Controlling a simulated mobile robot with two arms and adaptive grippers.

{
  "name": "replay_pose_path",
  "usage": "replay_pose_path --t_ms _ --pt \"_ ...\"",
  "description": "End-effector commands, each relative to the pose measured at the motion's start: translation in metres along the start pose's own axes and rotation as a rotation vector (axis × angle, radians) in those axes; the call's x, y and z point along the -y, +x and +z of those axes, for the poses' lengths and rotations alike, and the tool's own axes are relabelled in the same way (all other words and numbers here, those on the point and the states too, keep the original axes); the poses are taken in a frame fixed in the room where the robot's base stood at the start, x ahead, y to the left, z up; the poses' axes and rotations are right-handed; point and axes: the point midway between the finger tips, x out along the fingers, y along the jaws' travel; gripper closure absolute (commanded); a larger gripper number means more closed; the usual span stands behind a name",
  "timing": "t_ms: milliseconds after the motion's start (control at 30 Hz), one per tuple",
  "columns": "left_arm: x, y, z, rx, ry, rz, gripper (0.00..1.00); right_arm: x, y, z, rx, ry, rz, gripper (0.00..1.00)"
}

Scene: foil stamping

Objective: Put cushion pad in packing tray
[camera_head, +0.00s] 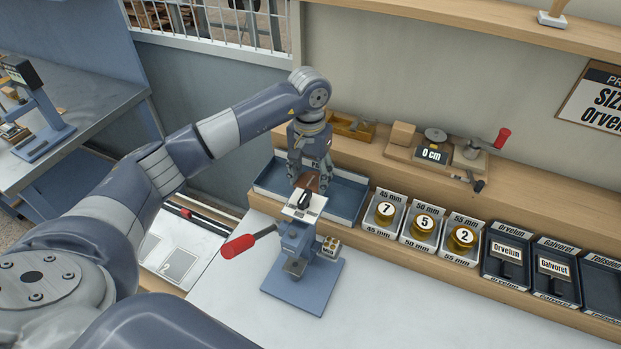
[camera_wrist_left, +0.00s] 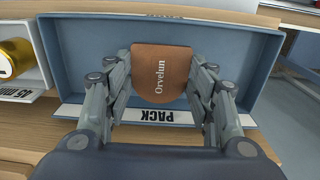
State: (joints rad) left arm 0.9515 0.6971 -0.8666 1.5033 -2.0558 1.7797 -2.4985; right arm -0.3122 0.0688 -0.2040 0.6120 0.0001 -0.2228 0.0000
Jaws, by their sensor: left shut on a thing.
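The cushion pad (camera_wrist_left: 162,72) is a brown, rounded piece marked "Orvelun". My left gripper (camera_wrist_left: 161,88) is shut on it, with a finger at each side. In the head view the pad (camera_head: 314,182) shows only partly below my left gripper (camera_head: 309,178). The packing tray (camera_wrist_left: 250,75) is a blue open box with a "PACK" label on its front edge. In the head view the tray (camera_head: 346,196) stands behind the stamping press. The pad is over the tray in the wrist view; its height above the floor is hard to tell. My right gripper is not in view.
The blue stamping press (camera_head: 305,283) with a red-handled lever (camera_head: 238,246) stands just in front of the tray. Labelled bins with gold dies (camera_head: 386,212) lie right of the tray. A wooden shelf (camera_head: 375,150) and wall are behind it. The white worktop at front right is clear.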

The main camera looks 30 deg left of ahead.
Motion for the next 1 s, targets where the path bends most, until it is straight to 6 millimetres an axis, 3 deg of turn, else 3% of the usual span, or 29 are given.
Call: replay_pose_path --t_ms 100,233,700,967,1000 --pt "0.0 0.016 0.001 0.004 -0.001 0.001 0.59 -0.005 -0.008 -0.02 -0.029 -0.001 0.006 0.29" --pt "0.0 0.02 0.0 -0.001 0.0 0.0 0.59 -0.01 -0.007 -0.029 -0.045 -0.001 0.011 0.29" --pt "0.001 0.029 0.0 -0.001 -0.001 0.0 0.59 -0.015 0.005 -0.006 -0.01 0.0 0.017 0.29" --pt "0.001 0.032 0.0 -0.001 -0.001 0.0 0.59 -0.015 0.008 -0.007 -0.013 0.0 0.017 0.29" --pt "0.001 0.032 0.0 0.0 -0.001 0.0 0.44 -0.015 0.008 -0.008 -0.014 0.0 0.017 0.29"
